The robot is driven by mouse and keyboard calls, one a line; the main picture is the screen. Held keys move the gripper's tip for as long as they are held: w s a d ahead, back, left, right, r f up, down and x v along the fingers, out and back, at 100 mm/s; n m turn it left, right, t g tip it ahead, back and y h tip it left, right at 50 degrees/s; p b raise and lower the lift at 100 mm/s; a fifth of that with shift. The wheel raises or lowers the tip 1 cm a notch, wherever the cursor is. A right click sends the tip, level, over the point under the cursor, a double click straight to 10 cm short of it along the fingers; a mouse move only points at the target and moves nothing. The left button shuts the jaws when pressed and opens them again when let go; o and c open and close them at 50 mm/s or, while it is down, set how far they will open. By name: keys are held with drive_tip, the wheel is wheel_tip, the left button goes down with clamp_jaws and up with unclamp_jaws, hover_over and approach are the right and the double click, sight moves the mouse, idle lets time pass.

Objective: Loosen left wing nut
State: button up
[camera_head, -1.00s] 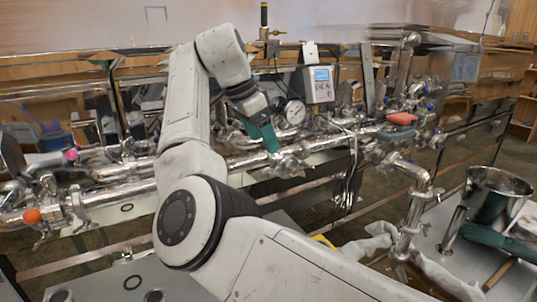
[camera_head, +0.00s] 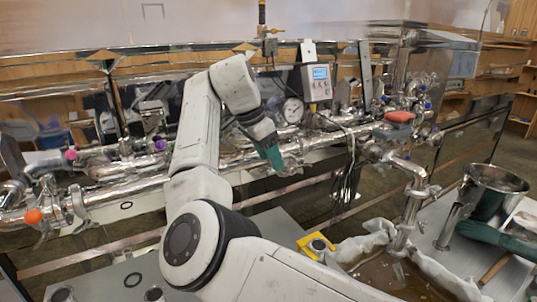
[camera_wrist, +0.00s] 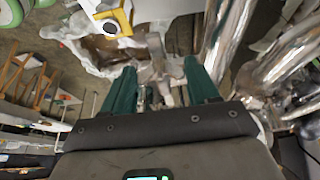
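My gripper (camera_head: 274,160) has dark green fingers and points down at the shiny horizontal pipe (camera_head: 130,188) in the head view. In the wrist view my gripper (camera_wrist: 162,66) has its two fingers well apart. A small pale metal part (camera_wrist: 158,68) shows between the fingers; I cannot tell whether it is a wing nut or whether a finger touches it. A metal pipe fitting (camera_head: 291,160) is just right of the fingertips in the head view. Another clamp-like fitting (camera_head: 78,206) is on the pipe at the far left. No wing nut is clearly recognisable.
A dial gauge (camera_head: 293,110) and a grey display box (camera_head: 317,83) stand behind the gripper. A red-handled valve (camera_head: 399,117) is to the right, an orange knob (camera_head: 33,216) far left. A steel pot (camera_head: 492,192) stands at right. A yellow part (camera_head: 316,246) lies below.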

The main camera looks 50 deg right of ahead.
drive_tip(key=c, duration=0.6)
drive_tip(key=shift+n, duration=0.3)
drive_tip(key=n+t+p, duration=0.1)
drive_tip(key=n+p, duration=0.1)
drive_tip(key=n, duration=0.2)
drive_tip(key=shift+s+r+t+p, duration=0.1)
drive_tip(key=shift+s+t+p, duration=0.05)
drive_tip(key=shift+t+p, duration=0.25)
drive_tip(key=shift+n+t+p, duration=0.5)
drive_tip(key=shift+n+p, duration=0.25)
drive_tip(key=shift+n, duration=0.75)
drive_tip(key=o, duration=1)
